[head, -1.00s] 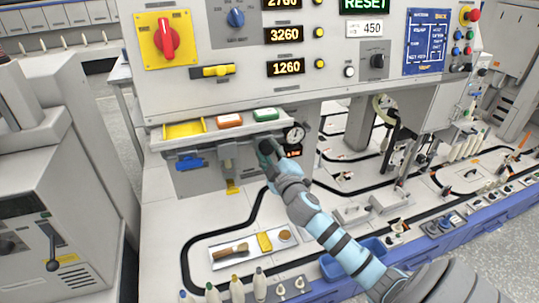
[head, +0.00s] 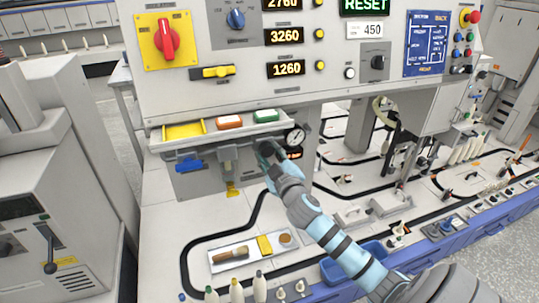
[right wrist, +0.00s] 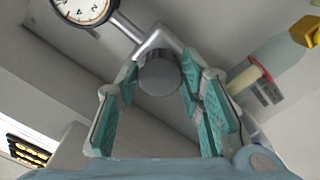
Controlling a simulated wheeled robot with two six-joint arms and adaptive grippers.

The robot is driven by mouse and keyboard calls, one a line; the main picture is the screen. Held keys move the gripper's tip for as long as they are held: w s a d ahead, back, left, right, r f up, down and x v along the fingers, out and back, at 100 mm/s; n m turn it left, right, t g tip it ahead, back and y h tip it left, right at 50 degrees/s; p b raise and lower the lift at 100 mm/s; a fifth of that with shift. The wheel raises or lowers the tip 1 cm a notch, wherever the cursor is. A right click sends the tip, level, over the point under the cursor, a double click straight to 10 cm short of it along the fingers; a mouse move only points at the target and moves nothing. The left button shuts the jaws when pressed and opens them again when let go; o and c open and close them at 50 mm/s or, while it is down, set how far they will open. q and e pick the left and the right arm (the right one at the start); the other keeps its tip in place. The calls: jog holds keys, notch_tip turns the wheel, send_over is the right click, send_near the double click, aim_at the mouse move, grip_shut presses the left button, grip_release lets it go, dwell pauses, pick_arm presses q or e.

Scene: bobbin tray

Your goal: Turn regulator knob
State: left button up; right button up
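The regulator knob (right wrist: 160,73) is a round grey cylinder on a metal body, seen nearly end-on in the right wrist view. In the head view it is mostly hidden by my right gripper (head: 267,154), below the front shelf of the machine. In the right wrist view my right gripper (right wrist: 160,92) is open, with one teal-padded finger on each side of the knob. Narrow gaps seem to show between pads and knob. A round white pressure gauge (head: 296,136) sits just right of the knob; it also shows in the right wrist view (right wrist: 84,8). My left gripper is out of view.
A clear bowl (right wrist: 268,65) hangs beside the knob. A blue-handled valve (head: 188,165) is further left. A lit readout (right wrist: 27,152) is below the gauge.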

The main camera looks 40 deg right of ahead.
jog(key=o, duration=0.4)
jog(key=shift+c, duration=0.2)
jog(key=v, duration=1.2)
jog(key=shift+a, duration=0.1)
